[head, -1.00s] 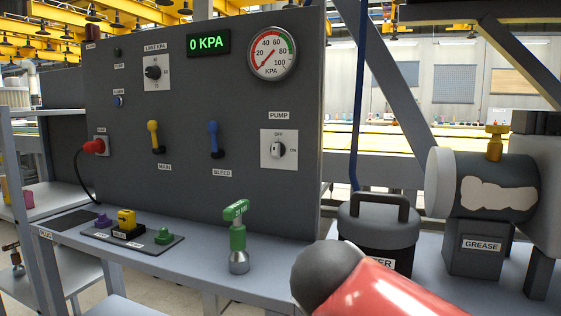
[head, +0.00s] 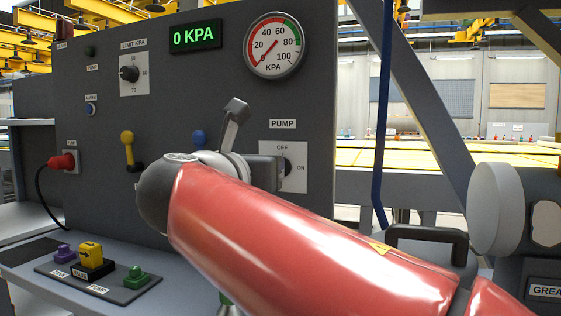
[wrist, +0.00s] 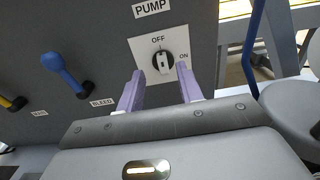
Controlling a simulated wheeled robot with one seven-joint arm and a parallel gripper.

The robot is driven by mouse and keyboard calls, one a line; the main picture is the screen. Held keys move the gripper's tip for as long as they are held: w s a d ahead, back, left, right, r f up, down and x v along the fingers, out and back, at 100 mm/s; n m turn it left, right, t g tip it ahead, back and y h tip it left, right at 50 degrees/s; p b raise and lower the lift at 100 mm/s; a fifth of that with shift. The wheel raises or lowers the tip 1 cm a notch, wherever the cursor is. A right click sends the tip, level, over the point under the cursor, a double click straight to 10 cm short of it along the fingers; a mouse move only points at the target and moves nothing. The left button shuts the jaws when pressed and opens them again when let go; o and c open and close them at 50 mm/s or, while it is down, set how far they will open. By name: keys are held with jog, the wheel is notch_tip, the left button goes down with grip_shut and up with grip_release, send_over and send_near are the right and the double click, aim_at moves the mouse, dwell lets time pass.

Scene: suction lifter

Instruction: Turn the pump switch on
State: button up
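The pump switch (wrist: 163,62) is a black rotary knob with a pale handle on a white plate marked OFF at the top and ON at the right. Its handle stands about upright, toward OFF. My gripper (wrist: 160,71) is open, its two pale purple fingers spread to the left and right of the knob in the wrist view. Nothing is between them but the view of the knob, and I cannot tell whether they touch it. In the head view my arm and gripper cover part of the switch plate (head: 296,160).
The display (head: 195,37) reads 0 KPA and the round gauge (head: 274,45) is beside it. The blue bleed lever (wrist: 66,74) is left of my gripper; the yellow lever (head: 128,150) is farther left.

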jog(key=x, duration=0.6)
jog(key=shift+w, duration=0.1)
jog(key=shift+c, duration=0.2)
jog(key=c, duration=0.5)
jog(key=shift+d, duration=0.1)
jog(key=shift+c, duration=0.2)
